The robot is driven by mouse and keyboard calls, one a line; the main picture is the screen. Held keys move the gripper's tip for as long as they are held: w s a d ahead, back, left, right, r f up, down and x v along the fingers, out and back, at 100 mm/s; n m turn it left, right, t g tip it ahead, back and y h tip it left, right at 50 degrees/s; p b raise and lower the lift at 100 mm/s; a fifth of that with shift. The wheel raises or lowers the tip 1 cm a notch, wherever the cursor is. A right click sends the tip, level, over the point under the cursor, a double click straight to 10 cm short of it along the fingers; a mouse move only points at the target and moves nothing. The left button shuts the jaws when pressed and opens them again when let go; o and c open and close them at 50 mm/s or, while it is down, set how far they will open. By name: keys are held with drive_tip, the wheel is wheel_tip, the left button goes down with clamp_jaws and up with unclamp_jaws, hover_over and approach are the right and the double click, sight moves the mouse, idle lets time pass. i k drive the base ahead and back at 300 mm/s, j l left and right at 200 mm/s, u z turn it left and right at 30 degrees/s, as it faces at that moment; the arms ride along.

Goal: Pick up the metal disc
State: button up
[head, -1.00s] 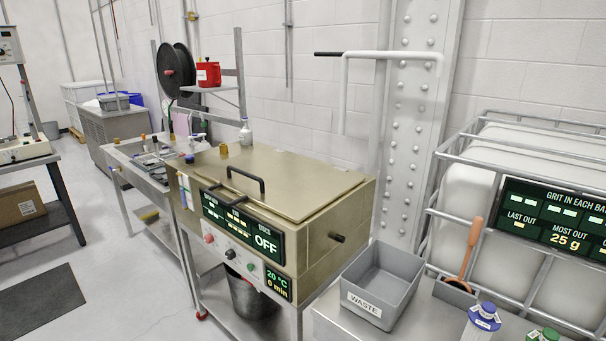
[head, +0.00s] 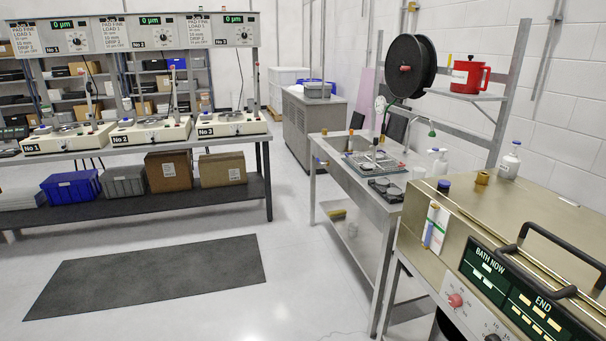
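I cannot single out the metal disc for certain. Small round grey pieces (head: 388,188) lie in a dark holder at the near end of the steel sink bench (head: 345,215), too small to make out. Round plates also show on top of the three cream polishing machines, No 1 (head: 68,138), No 2 (head: 150,131) and No 3 (head: 231,124), on the long bench at the left. My gripper is not in view.
A bath cabinet (head: 478,215) with a black handle (head: 545,262) fills the near right. A black reel (head: 411,67) and red jug (head: 469,75) are above the sink bench. A dark mat (head: 150,273) lies on the open floor at the left.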

sight(381, 182)
drive_tip(key=i+j+u, duration=0.15)
drive_tip(key=i, duration=0.75)
drive_tip(key=i+j+u, duration=0.15)
drive_tip(key=i, duration=0.75)
